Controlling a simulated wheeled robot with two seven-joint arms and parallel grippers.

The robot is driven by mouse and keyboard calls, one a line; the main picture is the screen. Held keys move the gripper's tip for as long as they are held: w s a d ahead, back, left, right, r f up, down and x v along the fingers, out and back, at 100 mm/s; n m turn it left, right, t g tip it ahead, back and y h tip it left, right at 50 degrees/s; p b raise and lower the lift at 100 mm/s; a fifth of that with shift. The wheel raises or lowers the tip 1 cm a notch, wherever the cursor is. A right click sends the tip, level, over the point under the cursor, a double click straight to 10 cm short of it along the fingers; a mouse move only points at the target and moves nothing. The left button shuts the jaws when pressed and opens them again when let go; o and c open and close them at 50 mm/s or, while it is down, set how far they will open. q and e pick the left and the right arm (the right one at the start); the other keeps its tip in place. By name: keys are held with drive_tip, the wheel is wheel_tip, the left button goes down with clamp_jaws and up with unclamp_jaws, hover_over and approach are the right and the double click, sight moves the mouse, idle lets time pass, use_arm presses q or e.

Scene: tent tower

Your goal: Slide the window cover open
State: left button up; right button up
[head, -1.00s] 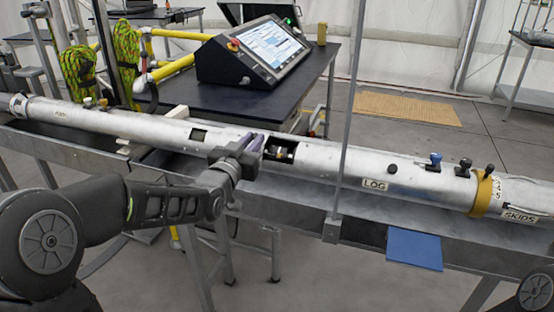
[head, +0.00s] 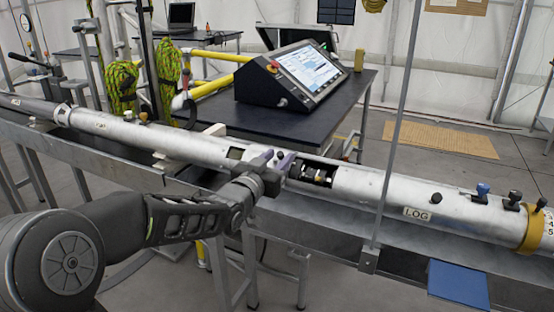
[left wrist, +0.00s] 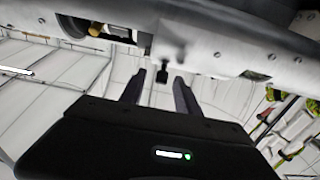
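The long silver tube (head: 370,192) crosses the head view and has a large dark window (head: 317,172) and a smaller opening (head: 235,153) to its left. The window cover (head: 270,150) seems to be the short piece between them, partly hidden by my gripper. A small black knob (left wrist: 162,73) sticks out of the tube in the left wrist view. My left gripper (head: 275,158) is at the tube's near side, just left of the large window. In the left wrist view its fingers (left wrist: 161,82) are apart, with the knob between their tips; no contact can be made out. My right gripper is not in view.
A console with a screen (head: 300,75) sits on the table behind. A blue panel (head: 458,283) is at the lower right.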

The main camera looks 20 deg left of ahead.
use_arm(q)
drive_tip(key=s, duration=0.7)
drive_tip(key=shift+s+a+b, duration=0.25)
drive_tip(key=shift+s+b, duration=0.15)
drive_tip(key=shift+b, duration=0.05)
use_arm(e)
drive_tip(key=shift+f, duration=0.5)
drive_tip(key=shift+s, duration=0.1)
